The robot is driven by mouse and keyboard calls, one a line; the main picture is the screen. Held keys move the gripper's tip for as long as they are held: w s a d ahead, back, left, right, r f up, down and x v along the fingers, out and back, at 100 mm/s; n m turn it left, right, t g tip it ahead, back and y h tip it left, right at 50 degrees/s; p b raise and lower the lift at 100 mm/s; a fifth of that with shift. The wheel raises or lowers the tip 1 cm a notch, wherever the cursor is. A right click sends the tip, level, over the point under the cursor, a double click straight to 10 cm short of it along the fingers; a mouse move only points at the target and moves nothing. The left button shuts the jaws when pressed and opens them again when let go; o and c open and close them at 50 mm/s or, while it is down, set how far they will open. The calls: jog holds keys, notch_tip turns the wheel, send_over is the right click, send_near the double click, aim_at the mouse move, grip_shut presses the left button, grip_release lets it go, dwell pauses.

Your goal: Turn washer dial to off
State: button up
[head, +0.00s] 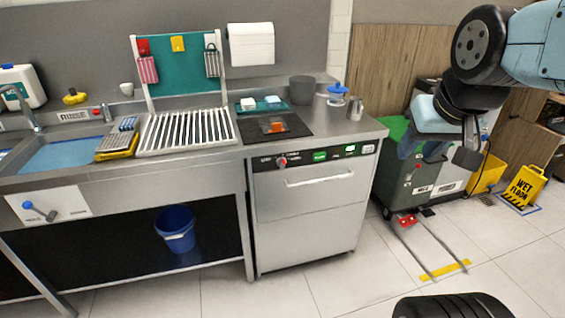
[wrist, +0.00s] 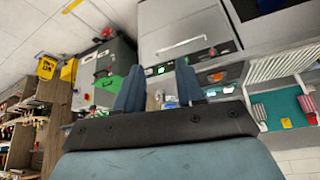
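The washer (head: 312,205) is a steel front-loading unit under the counter, with a black control strip along its top. Its dial (head: 282,161) is a small knob with red on it, at the left part of the strip, beside two green displays. The washer also shows upside down in the wrist view (wrist: 185,30), with the dial (wrist: 212,51) small there. The dial's exact setting is too small to read. My gripper (head: 437,154) is in the air to the right of the washer, well apart from the dial. In the wrist view its two fingers (wrist: 158,88) are apart with nothing between them.
A green and grey cart (head: 425,178) stands right of the washer, behind my gripper. A yellow wet floor sign (head: 524,187) is farther right. The washer's handle (head: 318,178) sticks out below the strip. The floor before the washer is clear.

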aim_at(284, 165)
jog(key=w+a+f+t+y, duration=0.1)
jog(key=w+a+f+t, duration=0.3)
jog(key=w, duration=0.6)
jog(key=w+a+f, duration=0.2)
jog(key=w+f, duration=0.3)
jog(key=w, duration=0.5)
jog(key=w+a+f+t+y, duration=0.1)
jog(key=w+a+f+t, duration=0.3)
jog(key=w, duration=0.6)
jog(key=w+a+f+t+y, duration=0.15)
jog(key=a+f, duration=0.35)
jog(key=f, duration=0.6)
jog(key=a+f+t+y, duration=0.15)
jog(key=a+f, duration=0.25)
jog(key=f, duration=0.7)
jog(key=shift+t, duration=0.3)
jog(key=x, duration=1.3)
jog(key=shift+w, duration=0.3)
